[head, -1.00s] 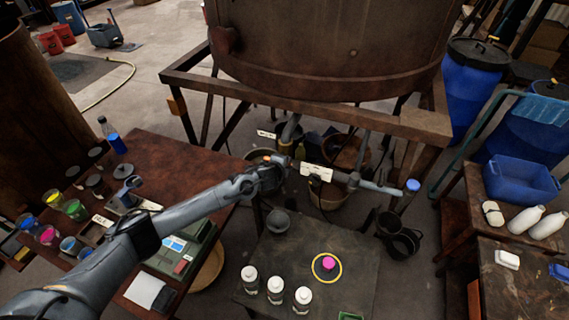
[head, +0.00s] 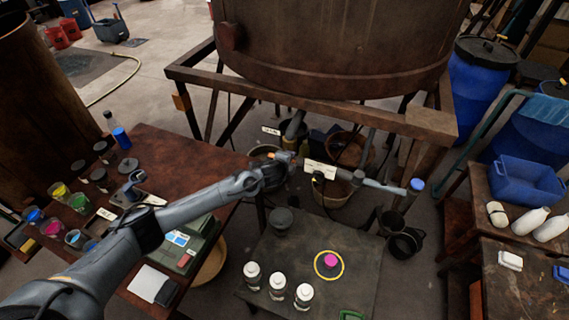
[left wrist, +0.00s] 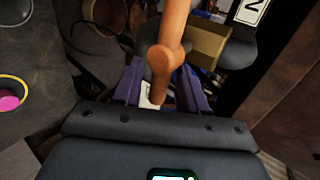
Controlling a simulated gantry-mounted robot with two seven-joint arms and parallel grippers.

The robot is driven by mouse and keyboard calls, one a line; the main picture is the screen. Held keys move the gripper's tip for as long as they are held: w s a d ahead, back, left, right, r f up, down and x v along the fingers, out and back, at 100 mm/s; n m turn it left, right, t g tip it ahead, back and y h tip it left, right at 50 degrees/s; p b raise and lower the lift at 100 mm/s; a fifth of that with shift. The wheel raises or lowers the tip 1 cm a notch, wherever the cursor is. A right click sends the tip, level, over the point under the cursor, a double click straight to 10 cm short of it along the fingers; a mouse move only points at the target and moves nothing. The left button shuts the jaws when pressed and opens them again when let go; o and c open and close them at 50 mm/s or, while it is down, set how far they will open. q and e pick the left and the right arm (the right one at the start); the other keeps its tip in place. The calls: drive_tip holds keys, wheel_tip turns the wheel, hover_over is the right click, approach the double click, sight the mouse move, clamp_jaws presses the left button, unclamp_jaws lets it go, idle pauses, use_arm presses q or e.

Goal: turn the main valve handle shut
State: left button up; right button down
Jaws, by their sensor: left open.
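The valve handle is an orange-brown bar (left wrist: 168,60) with a rounded knob partway along it. In the left wrist view it runs down between the purple fingers of my left gripper (left wrist: 160,72). The fingers are open, one on either side of the bar; I cannot tell whether either touches it. In the head view my left gripper (head: 283,166) is at the pipework under the big vat, with only a small orange bit of the handle (head: 284,156) showing. A white tag (head: 320,171) hangs just right of it. My right gripper is not in view.
The rusty vat (head: 340,45) stands on a brown frame (head: 300,99) above the pipes. A pipe with a blue cap (head: 417,184) sticks out to the right. Below is a dark table (head: 300,240) with white bottles (head: 277,287). Buckets stand underneath.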

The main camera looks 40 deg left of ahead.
use_arm(q)
drive_tip(key=p+v, duration=0.1)
drive_tip(key=v, duration=0.9)
drive_tip(key=shift+s, duration=0.2)
drive_tip(key=shift+d, duration=0.1)
